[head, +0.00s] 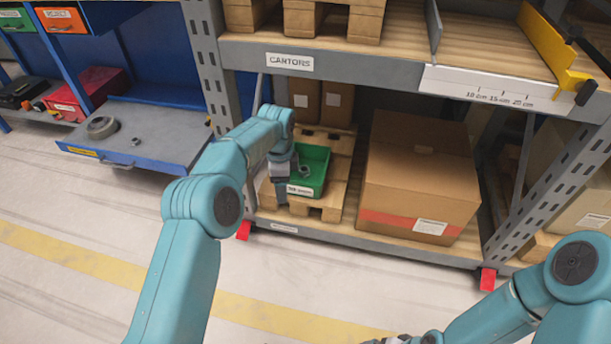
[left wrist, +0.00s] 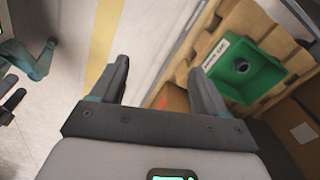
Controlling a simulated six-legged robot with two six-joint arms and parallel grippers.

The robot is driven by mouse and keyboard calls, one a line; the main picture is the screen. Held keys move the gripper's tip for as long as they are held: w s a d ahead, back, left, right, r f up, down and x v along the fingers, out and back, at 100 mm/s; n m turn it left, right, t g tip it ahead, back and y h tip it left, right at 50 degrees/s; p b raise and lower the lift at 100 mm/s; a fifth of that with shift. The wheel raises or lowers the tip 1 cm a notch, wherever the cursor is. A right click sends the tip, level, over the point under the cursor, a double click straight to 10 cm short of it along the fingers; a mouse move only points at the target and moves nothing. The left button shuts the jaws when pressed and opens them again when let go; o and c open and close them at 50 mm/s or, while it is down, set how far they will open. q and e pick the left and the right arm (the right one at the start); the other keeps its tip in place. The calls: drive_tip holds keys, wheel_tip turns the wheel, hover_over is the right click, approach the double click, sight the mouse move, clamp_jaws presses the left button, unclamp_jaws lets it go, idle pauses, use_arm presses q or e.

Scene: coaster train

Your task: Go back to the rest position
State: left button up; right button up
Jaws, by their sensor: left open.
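My left gripper (head: 281,190) hangs at the front of the lower shelf, beside the left side of a green bin (head: 314,165). In the left wrist view its two fingers (left wrist: 160,85) are spread apart with nothing between them. The green bin (left wrist: 262,60) sits on a wooden pallet and has a white label and a small ring-like piece inside. My right arm comes in at the lower right of the head view, and its gripper is mostly cut off at the bottom edge.
A large cardboard box (head: 420,180) stands right of the pallet (head: 328,205). A shelf beam marked CARTONS (head: 350,68) runs above my left gripper. A rack upright (head: 212,60) stands close to my left arm. A blue workbench (head: 145,130) is at left. The floor in front is clear.

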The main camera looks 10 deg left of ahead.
drive_tip(key=shift+s, duration=0.15)
drive_tip(key=shift+s, duration=0.1)
